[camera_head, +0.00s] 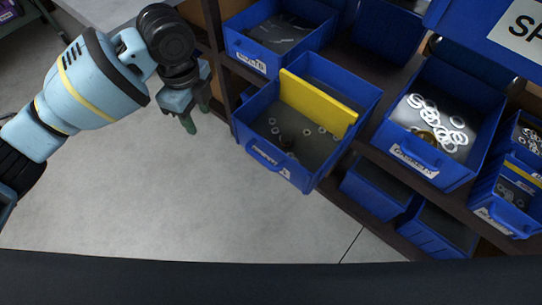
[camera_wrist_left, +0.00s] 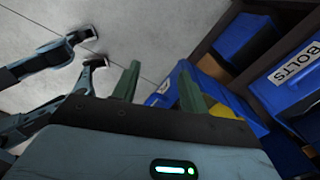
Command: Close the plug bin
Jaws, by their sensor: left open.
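A blue bin (camera_head: 321,175) with a yellow divider (camera_head: 318,102) sticks out from the shelf in the head view, ahead of its neighbours. Its front label is too small to read surely, so I cannot confirm it is the plug bin. It holds a few small grey parts. My left gripper (camera_head: 197,119) hangs left of this bin, apart from it, over the floor. Its green fingers are open and empty. In the left wrist view, the fingers (camera_wrist_left: 158,75) stand apart, with part of the blue bin (camera_wrist_left: 157,99) behind them. My right gripper does not show clearly.
Other blue bins stand on the brown shelf, one with white rings (camera_head: 437,123) and one at the upper left (camera_head: 262,67). A bin labelled BOLTS (camera_wrist_left: 266,97) shows in the left wrist view. Grey floor (camera_head: 150,205) is clear in front of the shelf.

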